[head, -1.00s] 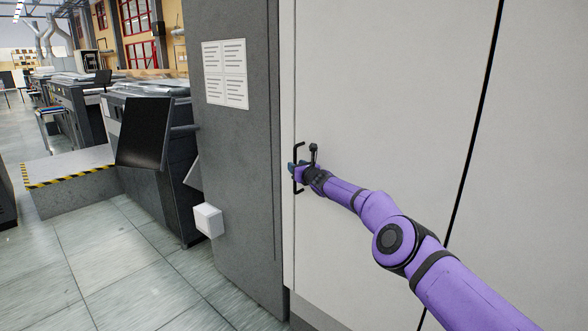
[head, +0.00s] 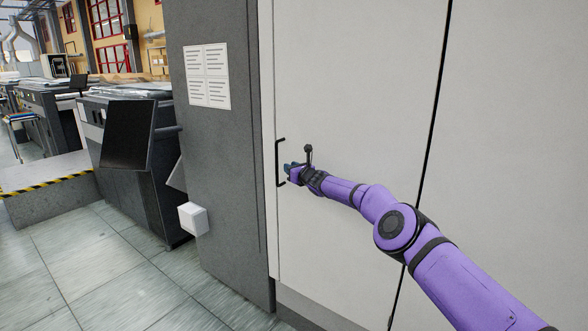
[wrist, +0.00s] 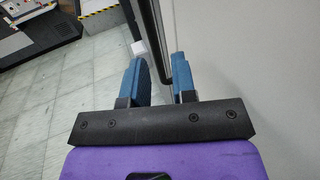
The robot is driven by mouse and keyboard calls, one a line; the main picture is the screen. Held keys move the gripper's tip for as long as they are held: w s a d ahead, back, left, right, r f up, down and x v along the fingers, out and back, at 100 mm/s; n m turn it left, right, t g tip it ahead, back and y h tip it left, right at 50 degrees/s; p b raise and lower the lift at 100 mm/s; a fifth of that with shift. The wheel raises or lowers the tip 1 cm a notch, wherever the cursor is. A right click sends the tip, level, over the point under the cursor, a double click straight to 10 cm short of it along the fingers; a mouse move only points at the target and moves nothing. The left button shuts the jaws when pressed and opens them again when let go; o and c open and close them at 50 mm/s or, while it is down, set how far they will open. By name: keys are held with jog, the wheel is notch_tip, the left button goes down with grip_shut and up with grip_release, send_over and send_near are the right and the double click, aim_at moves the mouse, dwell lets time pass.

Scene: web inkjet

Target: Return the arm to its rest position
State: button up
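My purple arm (head: 445,285) reaches from the lower right to a large pale cabinet door. My gripper (head: 288,167) is at its end, just right of a black bar handle (head: 278,162) on the door's left edge. In the wrist view, the two blue fingers of my gripper (wrist: 160,82) stand apart with a gap. The handle bar (wrist: 152,35) runs down to the gap, close to the right finger. Nothing appears gripped. I cannot tell whether the bar is between the fingertips or just beyond them.
The pale door (head: 350,90) fills the right side, close to my arm. A grey panel (head: 222,170) with paper sheets and a white box (head: 193,219) stands left of it. Printing machines (head: 125,130) and a striped-edge platform (head: 45,195) are further left. Tiled floor (head: 100,270) is open at lower left.

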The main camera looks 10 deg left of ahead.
jog(key=s+a+r+n+g+y, duration=0.15)
jog(key=s+r+n, duration=0.3)
jog(key=r, duration=0.55)
jog(key=s+a+r+n+g+y, duration=0.1)
jog(key=s+r+n+g, duration=0.25)
jog(key=r+n, duration=0.4)
jog(key=s+d+r+n+g+h, duration=0.1)
jog(key=s+d+r+n, duration=0.3)
jog(key=s+r, duration=0.35)
jog(key=s+d+r+n+g+h, duration=0.1)
jog(key=s+d+r+n+h, duration=0.2)
jog(key=s+r, duration=0.4)
jog(key=s+d+r+n+h, duration=0.1)
jog(key=s+d+n+h, duration=0.5)
jog(key=s+d, duration=2)
jog(key=s+d+f+h, duration=0.1)
jog(key=s+d+f, duration=0.2)
jog(key=s+d, duration=0.2)
jog(key=s+d+f+n+h, duration=0.1)
jog(key=s+d+f, duration=0.3)
jog(key=s, duration=0.7)
jog(key=s+d+f+n+h, duration=0.1)
jog(key=s+d+f+h, duration=0.2)
jog(key=s+d, duration=0.5)
jog(key=shift+d+f+g, duration=0.25)
jog(key=shift+f+g, duration=0.15)
jog(key=shift+f, duration=0.05)
jog(key=shift+s, duration=0.1)
